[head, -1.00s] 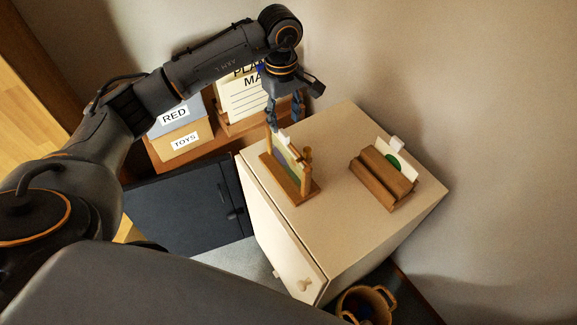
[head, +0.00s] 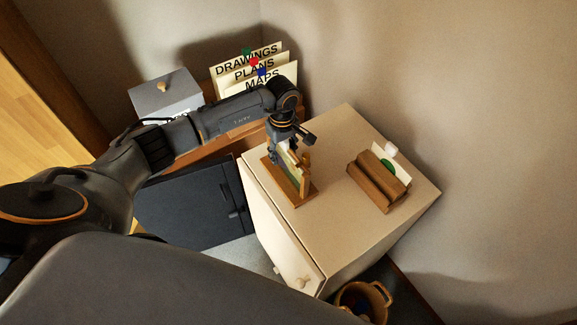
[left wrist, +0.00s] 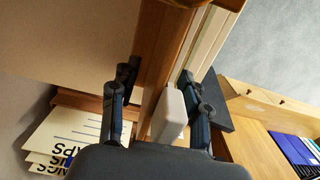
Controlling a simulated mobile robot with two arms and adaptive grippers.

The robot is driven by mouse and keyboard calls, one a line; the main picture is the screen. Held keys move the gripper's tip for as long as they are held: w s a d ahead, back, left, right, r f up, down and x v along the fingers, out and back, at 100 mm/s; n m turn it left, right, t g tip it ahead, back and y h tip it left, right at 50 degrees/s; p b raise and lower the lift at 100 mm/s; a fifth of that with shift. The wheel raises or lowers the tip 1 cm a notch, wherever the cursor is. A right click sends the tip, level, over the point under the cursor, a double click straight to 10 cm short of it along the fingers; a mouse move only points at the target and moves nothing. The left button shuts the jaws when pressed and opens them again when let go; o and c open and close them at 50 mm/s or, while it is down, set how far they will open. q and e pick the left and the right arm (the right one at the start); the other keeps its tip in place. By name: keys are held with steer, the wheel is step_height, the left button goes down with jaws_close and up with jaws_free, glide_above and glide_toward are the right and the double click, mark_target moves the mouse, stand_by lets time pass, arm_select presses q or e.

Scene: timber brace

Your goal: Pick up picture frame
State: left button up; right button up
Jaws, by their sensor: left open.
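The picture frame (head: 301,183), wooden with a pale, partly green panel, stands upright in a wooden base on the cream cabinet (head: 335,235). My left gripper (head: 287,158) is open just over its upper end and hides part of it in the head view. In the left wrist view, the left gripper's fingers (left wrist: 157,76) lie on either side of the frame's wooden edge (left wrist: 157,50), with a white block (left wrist: 169,118) between them near the palm. I cannot tell whether either finger touches the wood. My right gripper is not in view.
A wooden holder (head: 378,186) with a green-dotted white card stands right on the cabinet top. Behind are a lidded grey box (head: 165,95) and paper files (head: 247,66). A basket (head: 362,300) stands below the cabinet front. The cabinet top between the wooden pieces is clear.

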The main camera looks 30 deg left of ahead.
arm_select(q)
steer(key=shift+f, duration=0.4)
jaws_close()
steer(key=shift+r, duration=0.15)
